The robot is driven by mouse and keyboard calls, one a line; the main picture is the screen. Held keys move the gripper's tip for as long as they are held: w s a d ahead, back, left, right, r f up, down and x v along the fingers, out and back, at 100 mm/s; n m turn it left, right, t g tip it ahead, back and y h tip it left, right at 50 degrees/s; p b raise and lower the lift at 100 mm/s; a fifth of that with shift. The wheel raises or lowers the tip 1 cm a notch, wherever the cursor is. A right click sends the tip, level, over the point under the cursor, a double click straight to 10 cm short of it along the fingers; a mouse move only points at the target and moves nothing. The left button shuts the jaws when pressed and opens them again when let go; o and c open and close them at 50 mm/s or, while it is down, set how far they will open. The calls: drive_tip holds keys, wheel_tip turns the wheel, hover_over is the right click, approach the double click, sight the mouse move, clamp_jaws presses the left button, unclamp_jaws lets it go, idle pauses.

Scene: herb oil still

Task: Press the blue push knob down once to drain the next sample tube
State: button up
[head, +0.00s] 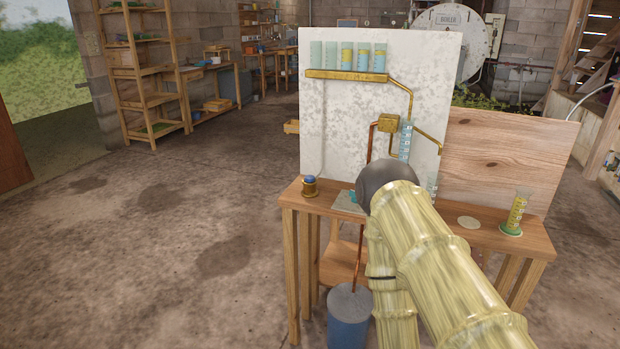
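The blue push knob (310,179) sits on top of a short brass base (310,190) at the left end of the wooden bench (520,240). Several sample tubes (331,55) with pale blue-green contents stand in a row on a brass rail (350,75) on the upright stone panel (340,120); some show a yellow layer. A brass block (388,123) with pipes is below, beside a clear graduated tube (405,139). My arm reaches over the bench's front, its dark wrist joint right of the knob, apart from it in the picture.
A measuring cylinder with yellow liquid (517,210) stands on a green base at the bench's right. A pale disc (469,222) lies near it. A wooden board (510,160) rises behind. A blue-grey bucket (348,318) stands below. The floor on the left is clear.

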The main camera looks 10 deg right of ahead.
clamp_jaws()
idle(1.1)
